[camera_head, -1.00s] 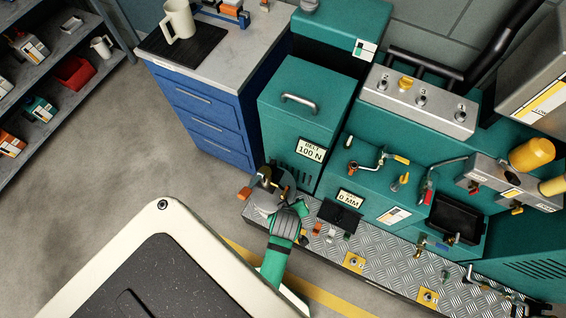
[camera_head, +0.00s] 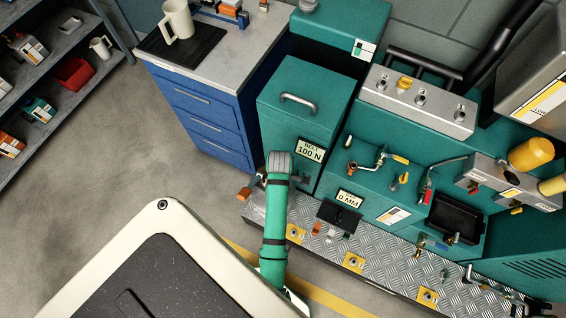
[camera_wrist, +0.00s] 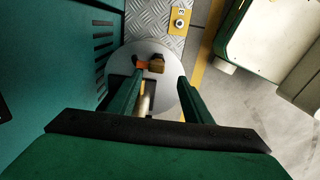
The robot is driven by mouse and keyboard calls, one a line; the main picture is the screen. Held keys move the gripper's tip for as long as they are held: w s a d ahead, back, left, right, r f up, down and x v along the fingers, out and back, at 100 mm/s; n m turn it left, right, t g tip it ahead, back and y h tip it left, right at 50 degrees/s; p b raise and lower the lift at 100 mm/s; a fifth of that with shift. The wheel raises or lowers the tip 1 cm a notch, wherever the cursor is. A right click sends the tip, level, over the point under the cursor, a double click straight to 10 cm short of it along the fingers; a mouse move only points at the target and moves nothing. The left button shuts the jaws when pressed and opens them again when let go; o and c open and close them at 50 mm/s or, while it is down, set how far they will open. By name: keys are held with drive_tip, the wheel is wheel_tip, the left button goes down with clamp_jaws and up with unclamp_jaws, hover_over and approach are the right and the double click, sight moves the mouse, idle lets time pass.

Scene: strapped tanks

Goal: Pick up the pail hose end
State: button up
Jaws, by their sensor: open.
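In the wrist view a round pale grey surface (camera_wrist: 168,92), seemingly the pail, lies below my gripper (camera_wrist: 160,82). My gripper's two green fingers are apart, one on each side of a pale cylindrical piece (camera_wrist: 146,100) with dark parts beside it. An orange and brass fitting (camera_wrist: 151,66) lies just beyond the fingertips. I cannot tell which of these pieces is the hose end. In the head view my arm covers most of the pail and the fingers; an orange piece (camera_head: 244,194) shows at its left.
A teal cabinet (camera_head: 300,112) labelled "BELT 100 N" stands right behind my arm. A ribbed metal deck (camera_head: 385,265) with yellow numbered plates (camera_head: 354,262) runs to the right. A blue drawer unit (camera_head: 205,115) is at the back left. Open floor (camera_head: 110,150) lies left.

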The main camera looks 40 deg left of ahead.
drive_tip(key=shift+w+d+f, duration=0.1)
drive_tip(key=shift+w+f, duration=0.05)
drive_tip(key=shift+f, duration=0.9)
drive_tip(key=shift+w+d+f, duration=0.1)
drive_tip(key=shift+w+f, duration=0.1)
drive_tip(key=shift+f, duration=0.8)
drive_tip(key=shift+w+f, duration=0.15)
drive_tip(key=shift+f, duration=0.9)
clamp_jaws()
